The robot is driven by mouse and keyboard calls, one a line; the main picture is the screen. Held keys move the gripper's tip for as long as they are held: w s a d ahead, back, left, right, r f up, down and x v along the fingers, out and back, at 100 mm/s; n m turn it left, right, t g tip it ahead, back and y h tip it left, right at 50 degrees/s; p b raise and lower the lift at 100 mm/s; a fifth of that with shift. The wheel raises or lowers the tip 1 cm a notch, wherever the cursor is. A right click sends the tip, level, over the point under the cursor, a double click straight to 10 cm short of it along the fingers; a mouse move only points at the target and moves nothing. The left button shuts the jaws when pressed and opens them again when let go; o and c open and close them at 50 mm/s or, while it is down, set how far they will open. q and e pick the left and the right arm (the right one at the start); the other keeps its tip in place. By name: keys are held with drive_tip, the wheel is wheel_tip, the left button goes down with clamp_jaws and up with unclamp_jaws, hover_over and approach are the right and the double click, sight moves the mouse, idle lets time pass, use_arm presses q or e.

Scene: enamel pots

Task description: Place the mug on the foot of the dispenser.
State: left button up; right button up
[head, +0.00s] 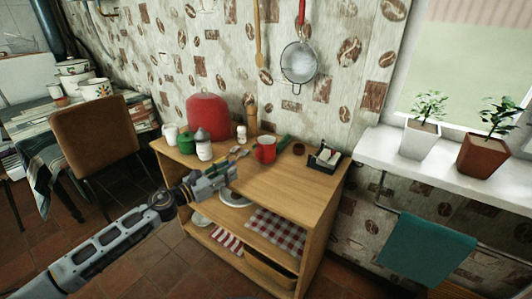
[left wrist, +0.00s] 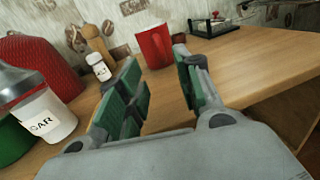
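The red mug (head: 265,150) stands upright on the wooden cabinet top (head: 290,182), towards its back edge. My left gripper (head: 222,178) is at the cabinet's front edge, in front of the mug and to its left. In the left wrist view my left gripper (left wrist: 160,88) is open with nothing between its green-padded fingers. The mug (left wrist: 154,46) shows beyond the fingertips, apart from them, its lower right side partly hidden by the right finger. I cannot clearly make out a dispenser or its foot. My right gripper is not in view.
A small black rack (head: 324,158) stands right of the mug. The cabinet top's front right is clear. A chair (head: 96,135) stands left.

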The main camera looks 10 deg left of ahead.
use_arm(q)
approach(264, 152)
drive_tip(key=shift+a+p, duration=0.35)
drive_tip(key=shift+p, duration=0.05)
drive_tip(key=shift+w+d, duration=0.1)
drive_tip(key=shift+w, duration=0.05)
idle(0.8)
drive_tip(key=shift+w+d, duration=0.1)
drive_tip(key=shift+w, duration=0.05)
drive_tip(key=shift+f+x, duration=0.2)
drive_tip(key=shift+x, duration=2.25)
clamp_jaws()
